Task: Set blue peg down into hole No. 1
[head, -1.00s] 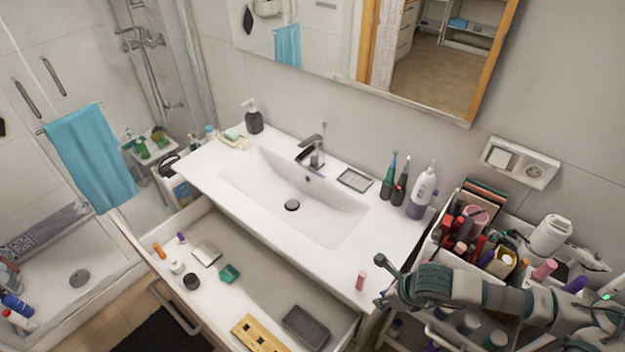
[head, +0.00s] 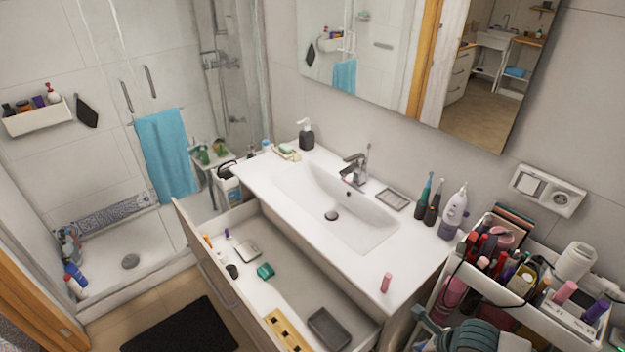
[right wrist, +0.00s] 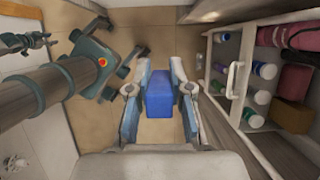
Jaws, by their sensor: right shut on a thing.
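My right gripper (right wrist: 158,97) is shut on a blue peg (right wrist: 159,85), a block-like piece held between its two fingers above the floor, beside the cart. In the head view my right arm shows only at the bottom edge; its gripper and the peg are out of that view. A yellow block with dark holes (head: 284,329) lies in the open drawer, at the near end. Its hole numbers are too small to read. A claw-like part, apparently my left gripper (right wrist: 25,43), shows at the left of the right wrist view; its opening is unclear.
The open drawer (head: 300,292) also holds a grey tray (head: 328,328) and a green piece (head: 265,271). A crowded cosmetics cart (head: 560,318) stands at the right. The drawer's middle is mostly clear.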

